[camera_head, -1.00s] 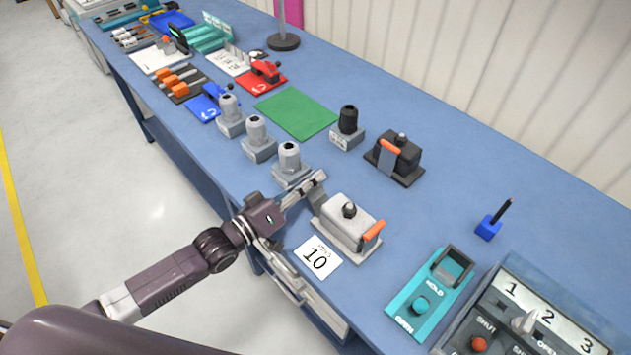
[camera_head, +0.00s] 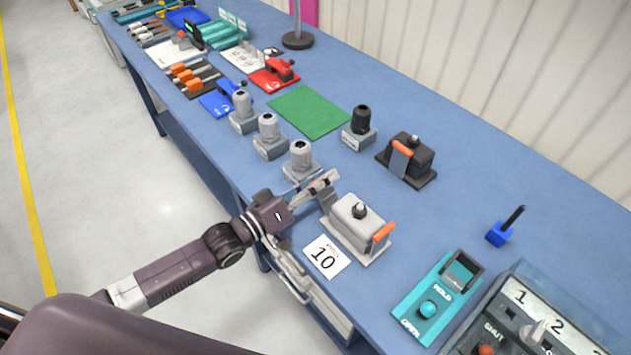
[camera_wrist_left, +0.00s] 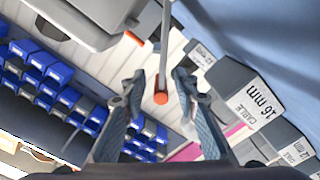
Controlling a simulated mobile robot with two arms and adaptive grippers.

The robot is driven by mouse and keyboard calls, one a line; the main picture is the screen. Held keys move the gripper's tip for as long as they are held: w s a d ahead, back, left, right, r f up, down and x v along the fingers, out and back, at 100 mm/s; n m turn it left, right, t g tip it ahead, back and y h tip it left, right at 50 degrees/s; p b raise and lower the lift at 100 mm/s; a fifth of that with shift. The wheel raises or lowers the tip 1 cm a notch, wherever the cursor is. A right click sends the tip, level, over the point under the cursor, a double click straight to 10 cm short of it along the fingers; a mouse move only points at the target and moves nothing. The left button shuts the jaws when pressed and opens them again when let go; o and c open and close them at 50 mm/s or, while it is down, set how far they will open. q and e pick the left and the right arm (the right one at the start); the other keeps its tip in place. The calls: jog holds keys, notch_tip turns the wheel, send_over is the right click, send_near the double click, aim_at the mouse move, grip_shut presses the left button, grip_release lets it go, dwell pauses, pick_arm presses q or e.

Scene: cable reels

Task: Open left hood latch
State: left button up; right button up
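The grey hood (camera_head: 357,222) with a black knob on top sits near the bench's front edge, behind the card marked 10 (camera_head: 326,257). An orange-handled latch (camera_head: 383,232) is on its right end. On its left end, a grey latch lever (camera_head: 326,199) rises beside my left gripper (camera_head: 322,184). In the left wrist view, the lever (camera_wrist_left: 165,45) with an orange end (camera_wrist_left: 160,98) lies between the two fingers of my left gripper (camera_wrist_left: 160,80). The fingers stand apart, with gaps to the lever. The hood (camera_wrist_left: 70,20) fills the upper left there. My right gripper is not in view.
Grey cable glands (camera_head: 299,161) stand close behind my left gripper. A dark hood (camera_head: 407,160) stands farther back. A teal hold/open switch plate (camera_head: 436,300) and a numbered panel (camera_head: 525,325) are at the right. Bench between the hoods is clear.

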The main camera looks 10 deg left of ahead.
pick_arm(q)
jog(key=v, duration=1.2)
